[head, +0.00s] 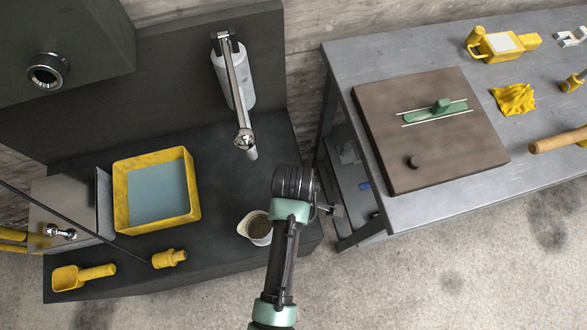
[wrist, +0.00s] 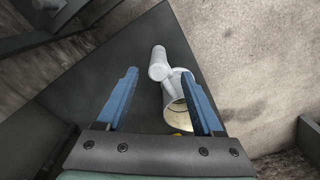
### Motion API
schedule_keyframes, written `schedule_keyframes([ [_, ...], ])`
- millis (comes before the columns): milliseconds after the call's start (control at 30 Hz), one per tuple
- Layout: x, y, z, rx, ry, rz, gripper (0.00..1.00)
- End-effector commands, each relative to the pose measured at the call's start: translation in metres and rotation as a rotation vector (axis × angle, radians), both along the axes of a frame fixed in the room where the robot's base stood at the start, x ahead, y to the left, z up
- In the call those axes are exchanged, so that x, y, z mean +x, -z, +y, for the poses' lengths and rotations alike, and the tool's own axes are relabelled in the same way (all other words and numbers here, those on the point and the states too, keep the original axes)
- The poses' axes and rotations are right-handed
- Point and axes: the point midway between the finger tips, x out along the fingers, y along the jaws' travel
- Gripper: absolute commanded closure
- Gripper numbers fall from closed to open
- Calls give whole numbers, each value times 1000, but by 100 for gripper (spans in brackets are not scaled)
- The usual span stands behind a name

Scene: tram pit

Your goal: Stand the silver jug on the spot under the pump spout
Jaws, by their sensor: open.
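The silver jug (head: 243,226) stands upright on the dark bench near its front right edge, partly hidden by my gripper. In the wrist view the jug (wrist: 177,92) shows its open mouth and a pale cylinder, apparently its handle, stretching toward the top. My gripper (wrist: 158,84) is open above the bench; the right blue finger covers part of the jug's mouth, and nothing is held. The pump (head: 236,78) is on the back panel, with a metal arm running down to its spout (head: 252,153). No marked spot is clear beneath it.
A yellow basin (head: 125,199), yellow scoop (head: 82,277) and small yellow fitting (head: 168,258) are on the bench's left part. A grey table (head: 350,70) with a brown board (head: 440,150) stands to the right across a gap. Bench between basin and spout is clear.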

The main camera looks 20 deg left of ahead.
Motion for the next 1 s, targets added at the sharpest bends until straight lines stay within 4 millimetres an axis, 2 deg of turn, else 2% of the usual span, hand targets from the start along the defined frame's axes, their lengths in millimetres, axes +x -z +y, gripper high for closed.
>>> schedule_keyframes([
  [33,0,12,0,-1,1,3,32],
  [300,1,65,0,0,2,-1,32],
  [500,1,92,0,0,2,-2,32],
  [700,1,102,0,1,3,-3,32],
  [967,1,103,0,1,3,-4,32],
  [1000,1,103,0,1,3,-4,37],
])
